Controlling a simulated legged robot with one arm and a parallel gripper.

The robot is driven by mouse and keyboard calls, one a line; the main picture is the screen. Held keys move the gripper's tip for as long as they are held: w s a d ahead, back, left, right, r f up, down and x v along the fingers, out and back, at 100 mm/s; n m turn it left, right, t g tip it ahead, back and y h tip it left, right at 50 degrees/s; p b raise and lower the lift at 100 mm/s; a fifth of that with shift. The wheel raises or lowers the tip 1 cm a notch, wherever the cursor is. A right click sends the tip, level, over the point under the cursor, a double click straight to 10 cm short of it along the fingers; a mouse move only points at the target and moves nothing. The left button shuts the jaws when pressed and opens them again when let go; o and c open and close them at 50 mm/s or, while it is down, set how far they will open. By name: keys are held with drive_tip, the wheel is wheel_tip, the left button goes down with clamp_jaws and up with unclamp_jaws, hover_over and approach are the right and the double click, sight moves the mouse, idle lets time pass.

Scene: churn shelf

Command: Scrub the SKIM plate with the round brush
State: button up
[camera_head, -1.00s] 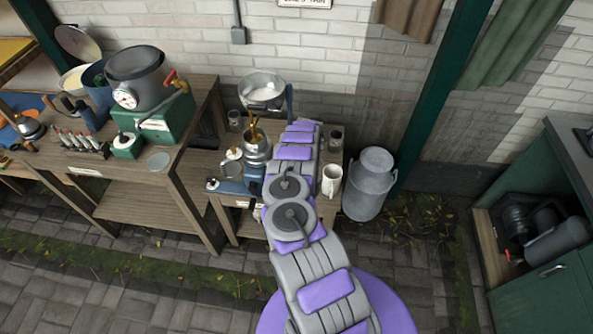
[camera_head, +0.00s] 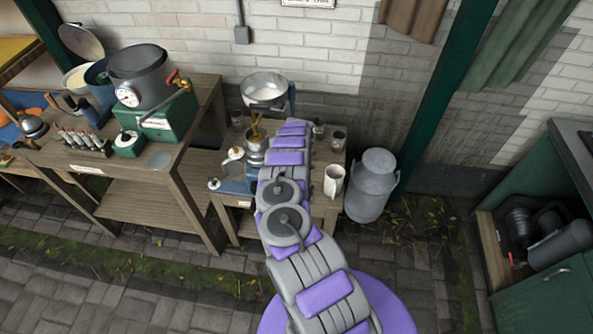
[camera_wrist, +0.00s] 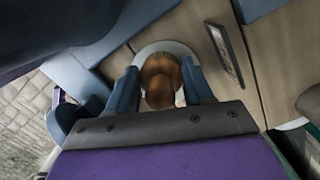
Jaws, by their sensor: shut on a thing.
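In the wrist view my gripper (camera_wrist: 161,88) has its two blue fingers closed on a brown, rounded wooden piece, which I take to be the round brush (camera_wrist: 160,76). A pale round rim shows beyond the wood. A small framed plate (camera_wrist: 224,54) lies on the wooden surface just right of the brush, apart from it. It looks like the SKIM plate, but its lettering is unreadable. In the head view my arm covers the gripper and the brush. A small pale label (camera_head: 243,204) shows on the front edge of the small bench.
The small bench carries a separator with a metal bowl (camera_head: 264,88), a white mug (camera_head: 334,181) and glass jars. A grey milk can (camera_head: 371,185) stands close on its right. A taller bench (camera_head: 140,190) with a pot (camera_head: 139,75) is left. The paved floor in front is clear.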

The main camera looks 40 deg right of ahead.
drive_tip(key=shift+w+a, duration=0.75)
drive_tip(key=shift+w, duration=0.05)
wheel_tip(320, 180, up, 6)
drive_tip(key=p, duration=0.2)
drive_tip(key=shift+p, duration=0.35)
